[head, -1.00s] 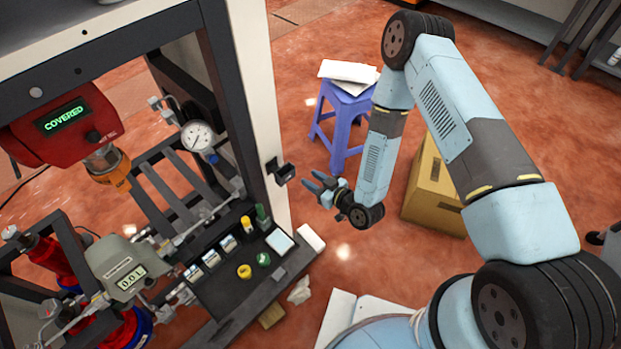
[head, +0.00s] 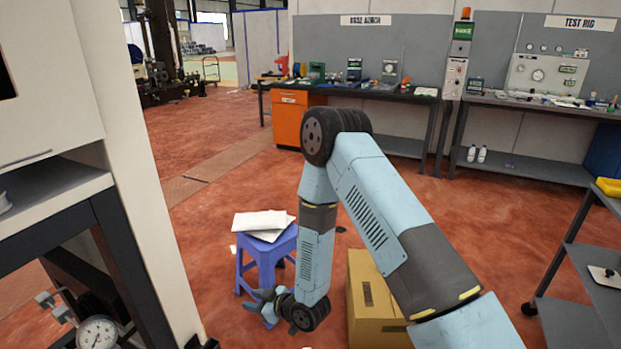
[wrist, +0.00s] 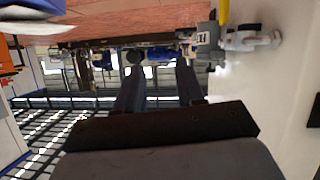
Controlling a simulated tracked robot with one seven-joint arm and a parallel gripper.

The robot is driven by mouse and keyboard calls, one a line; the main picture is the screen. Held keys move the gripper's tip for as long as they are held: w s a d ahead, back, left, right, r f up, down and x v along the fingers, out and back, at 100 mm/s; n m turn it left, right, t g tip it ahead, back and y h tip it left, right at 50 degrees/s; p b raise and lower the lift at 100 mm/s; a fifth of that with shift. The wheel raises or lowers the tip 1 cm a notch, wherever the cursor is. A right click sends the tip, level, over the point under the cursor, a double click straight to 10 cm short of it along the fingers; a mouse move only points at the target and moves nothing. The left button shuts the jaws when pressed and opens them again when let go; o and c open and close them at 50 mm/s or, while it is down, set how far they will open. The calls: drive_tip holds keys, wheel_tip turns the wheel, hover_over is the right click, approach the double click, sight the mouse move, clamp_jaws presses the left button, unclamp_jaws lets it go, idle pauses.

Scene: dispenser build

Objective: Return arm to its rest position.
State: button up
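My arm is light blue and dark grey and shows in the head view, bent at a high elbow with the forearm hanging down. My gripper (head: 252,300) is at its lower end, in front of the blue stool's legs in the picture. In the wrist view, the two dark fingers of my gripper (wrist: 159,70) stand apart with nothing held between them. Whether the gripper touches the stool cannot be told, but no contact shows.
A blue stool (head: 262,262) with white papers (head: 264,222) stands behind the gripper. A cardboard box (head: 375,315) is right of the forearm. A white-and-black frame (head: 150,200) with a gauge (head: 97,334) is at left. Benches stand far back; open red floor (head: 215,140) lies between.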

drive_tip(key=w+d+r+h, duration=0.2)
drive_tip(key=w+d+r, duration=0.35)
drive_tip(key=r, duration=0.25)
drive_tip(key=w+d+r+m+t+h, duration=0.1)
drive_tip(key=d+r+m+h, duration=0.2)
drive_tip(key=d+r, duration=0.7)
drive_tip(key=w+d+r+m+t+h, duration=0.15)
drive_tip(key=d+r+h, duration=0.25)
drive_tip(key=d+r, duration=0.6)
drive_tip(key=s+d+r+m+g+h, duration=0.1)
drive_tip(key=s+d+r+m, duration=0.2)
drive_tip(key=s+d+r, duration=0.45)
drive_tip(key=s+d+r+m+g+h, duration=0.15)
drive_tip(key=s+d+r+m, duration=0.3)
drive_tip(key=s+r, duration=0.6)
drive_tip(key=s+d+r+m+g, duration=0.1)
drive_tip(key=s+d, duration=0.1)
drive_tip(key=s, duration=0.8)
drive_tip(key=shift+s+d+r+m, duration=0.25)
drive_tip(key=shift+s+d+m, duration=0.05)
drive_tip(key=shift+s, duration=0.1)
